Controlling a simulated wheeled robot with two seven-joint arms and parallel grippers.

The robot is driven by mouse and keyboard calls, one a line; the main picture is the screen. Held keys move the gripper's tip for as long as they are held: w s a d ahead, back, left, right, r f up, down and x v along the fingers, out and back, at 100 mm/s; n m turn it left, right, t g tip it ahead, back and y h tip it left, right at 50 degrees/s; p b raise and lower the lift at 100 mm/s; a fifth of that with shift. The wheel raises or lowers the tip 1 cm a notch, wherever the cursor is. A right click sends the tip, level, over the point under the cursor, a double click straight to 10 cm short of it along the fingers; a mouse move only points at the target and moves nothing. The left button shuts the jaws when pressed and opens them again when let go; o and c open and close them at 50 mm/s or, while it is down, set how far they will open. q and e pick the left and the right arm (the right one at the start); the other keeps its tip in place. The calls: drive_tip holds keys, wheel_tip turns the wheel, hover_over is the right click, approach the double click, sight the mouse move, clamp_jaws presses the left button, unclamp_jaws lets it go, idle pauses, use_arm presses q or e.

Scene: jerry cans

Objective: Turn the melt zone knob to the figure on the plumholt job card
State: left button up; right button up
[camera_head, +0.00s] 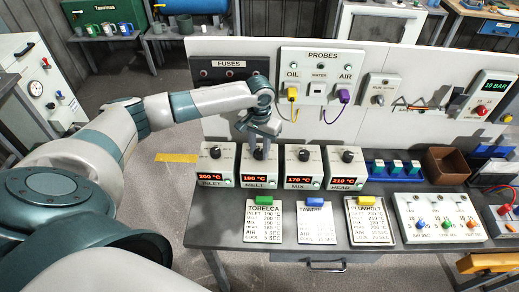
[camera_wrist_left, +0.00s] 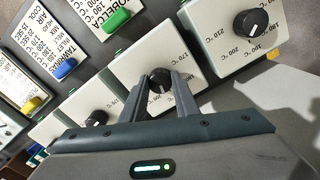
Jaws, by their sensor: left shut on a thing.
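The melt zone box (camera_head: 258,181) stands second from the left in a row of zone boxes, its red display reading 190 °C. My left gripper (camera_head: 258,152) reaches down on it from above. In the left wrist view its two fingers (camera_wrist_left: 161,92) are shut on the black melt knob (camera_wrist_left: 160,78), one on each side. Printed figures ring the knob, partly hidden by the fingers. The plumholt job card (camera_head: 369,222) lies on the bench under a yellow clip; its small figures are hard to read. My right gripper is in neither view.
The inlet box (camera_head: 215,166) and mix box (camera_head: 303,168) stand close on either side; the head box (camera_head: 344,167) is farther right. Tobelca (camera_head: 262,222) and another card (camera_head: 315,224) lie in front. A panel with probe plugs (camera_head: 320,78) rises behind.

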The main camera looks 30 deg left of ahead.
use_arm(q)
drive_tip(key=m, duration=0.4)
drive_tip(key=shift+m, duration=0.3)
drive_tip(key=m, duration=0.3)
drive_tip(key=shift+m, duration=0.3)
drive_tip(key=m, duration=0.3)
drive_tip(key=shift+w+r+m, duration=0.1)
drive_tip(key=shift+m, duration=0.2)
drive_tip(key=shift+a+m, duration=0.1)
drive_tip(key=shift+m, duration=1.7)
drive_tip(key=o, duration=1.1)
drive_tip(key=shift+c, duration=0.2)
